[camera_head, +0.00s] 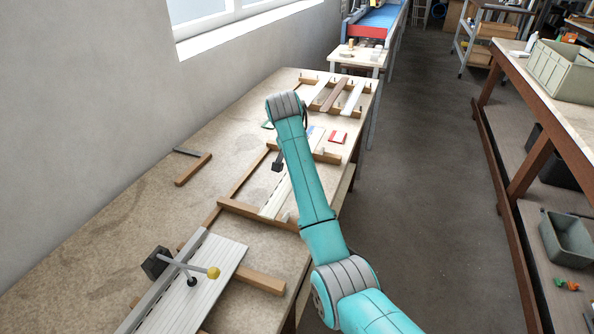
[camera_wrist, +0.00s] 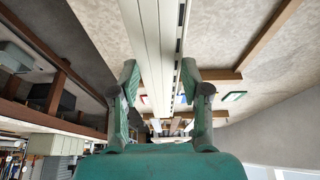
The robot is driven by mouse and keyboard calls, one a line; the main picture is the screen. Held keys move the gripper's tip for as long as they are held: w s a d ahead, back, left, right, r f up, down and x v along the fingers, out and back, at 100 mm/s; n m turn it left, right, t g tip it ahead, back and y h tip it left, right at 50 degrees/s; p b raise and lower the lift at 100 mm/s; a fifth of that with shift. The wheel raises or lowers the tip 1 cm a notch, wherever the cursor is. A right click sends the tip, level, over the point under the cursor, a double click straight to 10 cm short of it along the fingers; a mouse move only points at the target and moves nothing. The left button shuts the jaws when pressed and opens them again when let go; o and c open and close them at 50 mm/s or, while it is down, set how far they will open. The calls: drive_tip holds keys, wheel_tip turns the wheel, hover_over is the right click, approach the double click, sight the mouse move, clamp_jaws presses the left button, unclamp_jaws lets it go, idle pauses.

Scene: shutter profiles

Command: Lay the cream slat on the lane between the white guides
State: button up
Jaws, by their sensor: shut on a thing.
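A long cream slat (camera_wrist: 148,45) runs between the two fingers of my gripper (camera_wrist: 160,80) in the wrist view, and my gripper is shut on it. In the head view the slat (camera_head: 275,202) shows as a pale strip left of my arm, over a wooden frame (camera_head: 258,212) on the bench. My arm hides its middle and most of my gripper. A small white piece (camera_head: 286,216) by the slat's near end may be one of the white guides. I cannot tell whether the slat touches the frame.
A rack of pale and brown slats (camera_head: 334,96) stands at the bench's far end. A try square (camera_head: 193,168) lies left.

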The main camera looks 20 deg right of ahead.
drive_tip(key=shift+f, duration=1.85)
drive_tip(key=shift+f, duration=0.3)
drive_tip(key=o, duration=1.1)
drive_tip(key=shift+o, duration=0.2)
